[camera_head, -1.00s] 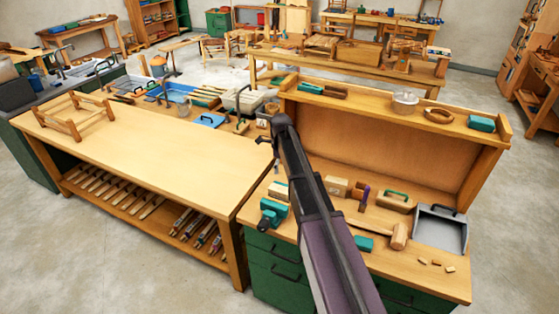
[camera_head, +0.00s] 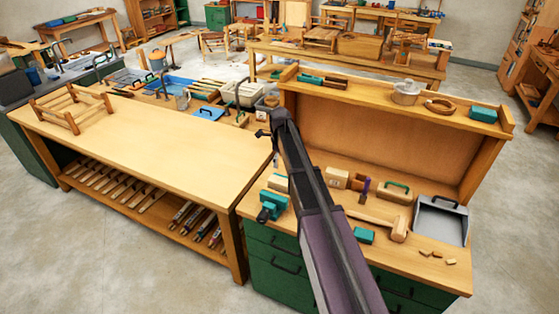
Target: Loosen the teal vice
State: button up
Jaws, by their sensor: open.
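The teal vice (camera_head: 273,204) is at the front left corner of the right-hand workbench, above the green drawers. Its dark screw end points toward the front left. My gripper (camera_head: 266,142) is at the end of my dark arm, above and behind the vice in the picture and clearly apart from it. It is small and seen side-on, open, with nothing visible in it. My arm covers the middle of the bench and may hide things behind it.
A mallet (camera_head: 397,228), a teal block (camera_head: 364,236), wooden planes (camera_head: 396,193) and a grey dustpan (camera_head: 441,219) lie on the bench. A raised shelf (camera_head: 380,97) stands behind. The long table (camera_head: 150,140) at left is mostly clear.

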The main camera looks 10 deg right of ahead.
aim_at(280, 181)
jog(key=shift+f+b, duration=5.65)
jog(key=shift+f, duration=0.25)
grip_shut()
jog(key=shift+s+a, duration=0.2)
jog(key=shift+s, duration=0.05)
grip_release()
